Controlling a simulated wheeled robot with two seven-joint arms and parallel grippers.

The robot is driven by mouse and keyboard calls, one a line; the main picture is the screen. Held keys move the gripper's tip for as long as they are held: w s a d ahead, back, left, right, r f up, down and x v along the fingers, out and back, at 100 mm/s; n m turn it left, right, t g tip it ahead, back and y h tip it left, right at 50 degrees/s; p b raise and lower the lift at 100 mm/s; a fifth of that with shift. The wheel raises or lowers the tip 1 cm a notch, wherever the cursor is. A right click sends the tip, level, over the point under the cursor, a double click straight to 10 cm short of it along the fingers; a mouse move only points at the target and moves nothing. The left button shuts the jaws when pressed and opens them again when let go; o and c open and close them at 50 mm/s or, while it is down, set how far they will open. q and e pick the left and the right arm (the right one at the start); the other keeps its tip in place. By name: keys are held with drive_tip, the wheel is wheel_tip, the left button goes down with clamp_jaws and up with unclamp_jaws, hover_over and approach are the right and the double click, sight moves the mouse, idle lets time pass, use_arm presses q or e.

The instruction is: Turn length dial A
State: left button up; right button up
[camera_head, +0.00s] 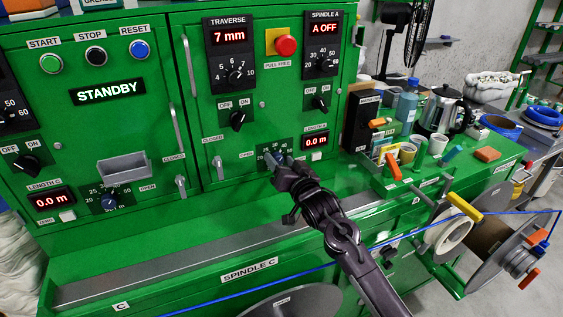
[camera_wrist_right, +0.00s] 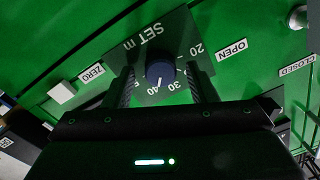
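Length dial A is a dark blue round knob (camera_wrist_right: 160,73) on a dark scale plate marked "SET m". Its white pointer mark faces the numbers between 40 and 30 in the right wrist view. My right gripper (camera_head: 277,160) is at this dial and hides most of it in the head view. In the right wrist view its two fingers (camera_wrist_right: 161,75) stand on either side of the knob, with a gap to it on both sides. The LENGTH A display (camera_head: 316,141) reads 0.0 m. My left gripper is not in view.
A grey door handle (camera_head: 218,168) is left of my right gripper. The ZERO button (camera_wrist_right: 62,92) is beside the dial plate. A cluttered tray (camera_head: 403,180) stands to the right. The blue cable (camera_head: 467,218) runs in front to a spool (camera_head: 447,237).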

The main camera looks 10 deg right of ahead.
drive_tip(key=c, duration=0.5)
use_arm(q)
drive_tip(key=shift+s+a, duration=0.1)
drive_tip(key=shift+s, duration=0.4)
use_arm(e)
drive_tip(key=c, duration=0.4)
drive_tip(key=shift+n, duration=0.3)
drive_tip(key=n, duration=0.5)
drive_tip(key=n+b, duration=0.1)
drive_tip(key=n, duration=0.4)
drive_tip(key=shift+a+n+h, duration=0.15)
drive_tip(key=shift+n+h, duration=0.25)
drive_tip(key=n, duration=0.2)
drive_tip(key=shift+n+b, duration=0.3)
drive_tip(key=n+b, duration=0.1)
drive_tip(key=n, duration=0.2)
drive_tip(key=shift+a+f, duration=0.1)
use_arm(q)
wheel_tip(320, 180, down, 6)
drive_tip(key=b, duration=0.3)
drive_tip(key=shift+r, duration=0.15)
use_arm(e)
drive_tip(key=n, duration=0.6)
drive_tip(key=shift+s+a+f+h, duration=0.1)
drive_tip(key=shift+h, duration=0.2)
